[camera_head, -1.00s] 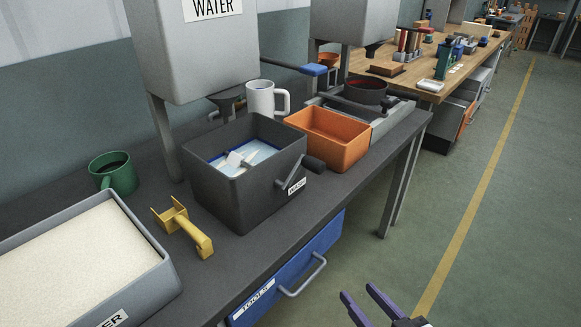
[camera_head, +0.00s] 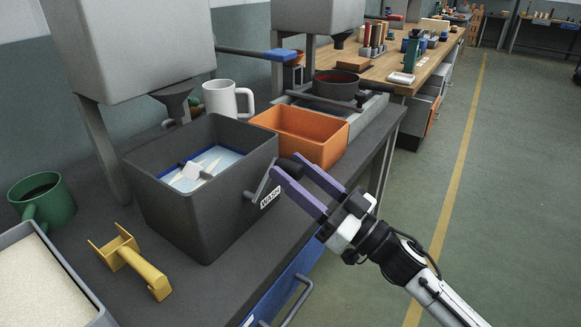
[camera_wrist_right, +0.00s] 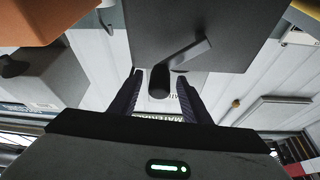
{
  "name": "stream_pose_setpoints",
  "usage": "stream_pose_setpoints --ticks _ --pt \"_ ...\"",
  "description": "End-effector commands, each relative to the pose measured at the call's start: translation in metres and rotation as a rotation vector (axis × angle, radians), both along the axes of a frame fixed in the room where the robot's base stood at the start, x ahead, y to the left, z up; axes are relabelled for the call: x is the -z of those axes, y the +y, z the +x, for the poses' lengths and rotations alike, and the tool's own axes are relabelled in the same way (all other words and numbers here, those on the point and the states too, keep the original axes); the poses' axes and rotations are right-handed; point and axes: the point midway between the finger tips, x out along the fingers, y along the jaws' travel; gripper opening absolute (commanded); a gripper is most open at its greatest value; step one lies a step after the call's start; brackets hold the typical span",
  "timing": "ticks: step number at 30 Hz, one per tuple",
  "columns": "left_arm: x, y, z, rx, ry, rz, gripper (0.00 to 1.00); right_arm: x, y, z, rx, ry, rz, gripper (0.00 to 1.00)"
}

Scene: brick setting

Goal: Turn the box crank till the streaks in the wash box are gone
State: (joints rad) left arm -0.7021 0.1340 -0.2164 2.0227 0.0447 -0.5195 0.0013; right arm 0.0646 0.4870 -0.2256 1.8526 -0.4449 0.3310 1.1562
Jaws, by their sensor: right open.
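The dark grey wash box (camera_head: 195,215), labelled WASH, stands on the bench in the head view. Inside is pale water with whitish streaks (camera_head: 208,162) and a light paddle piece. The box crank (camera_head: 262,182) is on its right side, its dark handle (camera_head: 289,166) sticking outward. My right gripper (camera_head: 298,168) is open, its purple fingers pointing at the crank handle. In the right wrist view the handle (camera_wrist_right: 159,82) shows between the two open fingers (camera_wrist_right: 160,92), with the crank arm (camera_wrist_right: 187,54) above. I cannot tell whether they touch. My left gripper is not in view.
A yellow scoop-like tool (camera_head: 135,265), a green mug (camera_head: 42,202) and a grey tray of pale grains (camera_head: 40,280) are at left. Open floor lies right.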

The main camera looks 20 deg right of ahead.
Motion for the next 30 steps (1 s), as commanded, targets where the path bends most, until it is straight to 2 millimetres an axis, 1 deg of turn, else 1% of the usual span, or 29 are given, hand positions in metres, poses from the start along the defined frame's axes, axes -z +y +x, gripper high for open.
stream_pose_setpoints --ticks 1,4,12,13,17,18,20,21,26,30 --pt "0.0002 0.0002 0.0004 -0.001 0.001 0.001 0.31 -0.0032 0.0030 0.0038 -0.001 -0.001 0.002 0.43" --pt "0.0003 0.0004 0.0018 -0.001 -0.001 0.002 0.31 -0.0045 0.0060 0.0079 -0.001 -0.001 0.001 0.43" --pt "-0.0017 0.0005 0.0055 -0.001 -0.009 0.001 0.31 -0.0044 0.0068 0.0093 0.000 0.002 0.000 0.43" --pt "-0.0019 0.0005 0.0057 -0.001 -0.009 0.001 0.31 -0.0044 0.0067 0.0092 0.000 0.002 0.000 0.42" --pt "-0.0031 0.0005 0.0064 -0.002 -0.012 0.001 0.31 -0.0044 0.0067 0.0091 0.000 0.001 0.001 0.20" --pt "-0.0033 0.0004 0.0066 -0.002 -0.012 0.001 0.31 -0.0044 0.0067 0.0090 0.000 0.001 0.001 0.13" --pt "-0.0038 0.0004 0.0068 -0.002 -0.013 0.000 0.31 -0.0044 0.0067 0.0090 0.000 0.001 0.001 0.03" --pt "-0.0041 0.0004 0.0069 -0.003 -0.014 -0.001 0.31 -0.0044 0.0067 0.0089 0.000 0.001 0.001 0.00" --pt "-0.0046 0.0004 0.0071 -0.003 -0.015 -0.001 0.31 -0.0045 0.0062 0.0092 0.000 -0.001 -0.001 0.00" --pt "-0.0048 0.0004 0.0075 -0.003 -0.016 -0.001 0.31 -0.0053 0.0008 0.0129 0.012 -0.011 -0.015 0.00"
